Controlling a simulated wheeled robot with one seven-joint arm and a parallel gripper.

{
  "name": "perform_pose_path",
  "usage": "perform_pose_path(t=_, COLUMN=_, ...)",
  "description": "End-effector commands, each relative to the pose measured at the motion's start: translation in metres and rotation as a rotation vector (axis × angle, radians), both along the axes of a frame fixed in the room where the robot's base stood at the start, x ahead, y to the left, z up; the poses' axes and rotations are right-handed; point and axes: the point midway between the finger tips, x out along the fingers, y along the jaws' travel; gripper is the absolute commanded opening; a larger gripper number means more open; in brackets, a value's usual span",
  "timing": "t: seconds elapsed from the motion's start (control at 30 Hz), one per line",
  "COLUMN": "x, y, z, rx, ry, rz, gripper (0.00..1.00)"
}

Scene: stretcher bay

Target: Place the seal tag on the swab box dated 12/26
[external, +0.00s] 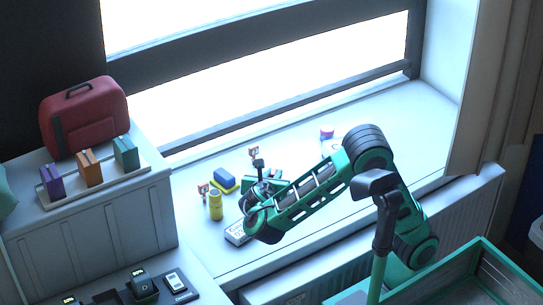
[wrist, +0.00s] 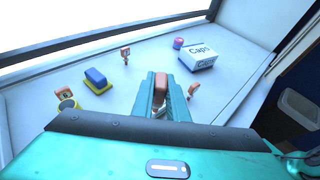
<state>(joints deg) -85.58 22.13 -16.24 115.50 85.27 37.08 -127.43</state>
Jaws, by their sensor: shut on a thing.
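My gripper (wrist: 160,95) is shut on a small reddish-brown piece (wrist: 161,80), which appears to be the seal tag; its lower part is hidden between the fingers. In the external view my gripper (external: 272,182) is low over the window sill, and the held piece cannot be made out. Purple (external: 51,183), orange (external: 89,169) and teal (external: 125,153) boxes, likely the swab boxes, stand upright on a pale tray (external: 112,178) at the left, well away from my gripper. No dates are readable on them.
A red case (external: 85,115) stands behind the boxes.

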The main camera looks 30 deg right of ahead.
Motion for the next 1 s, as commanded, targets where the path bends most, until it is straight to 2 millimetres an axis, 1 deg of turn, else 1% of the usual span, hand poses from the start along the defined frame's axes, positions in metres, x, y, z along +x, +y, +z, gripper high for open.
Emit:
perform_pose_path(t=0.4, x=0.047, y=-0.058, z=-0.044, rx=-0.002, ry=0.002, rz=-0.004, gripper=0.00)
perform_pose_path(t=0.5, x=0.056, y=-0.068, z=-0.052, rx=-0.001, ry=0.001, rz=-0.002, gripper=0.00)
perform_pose_path(t=0.6, x=0.061, y=-0.075, z=-0.058, rx=-0.001, ry=0.001, rz=-0.003, gripper=0.00)
perform_pose_path(t=0.73, x=0.063, y=-0.076, z=-0.064, rx=-0.002, ry=0.003, rz=0.000, gripper=0.00)
perform_pose_path(t=0.9, x=0.063, y=-0.077, z=-0.087, rx=-0.004, ry=0.004, rz=0.000, gripper=0.00)
perform_pose_path(t=1.0, x=0.063, y=-0.076, z=-0.097, rx=-0.002, ry=0.002, rz=0.000, gripper=0.00)
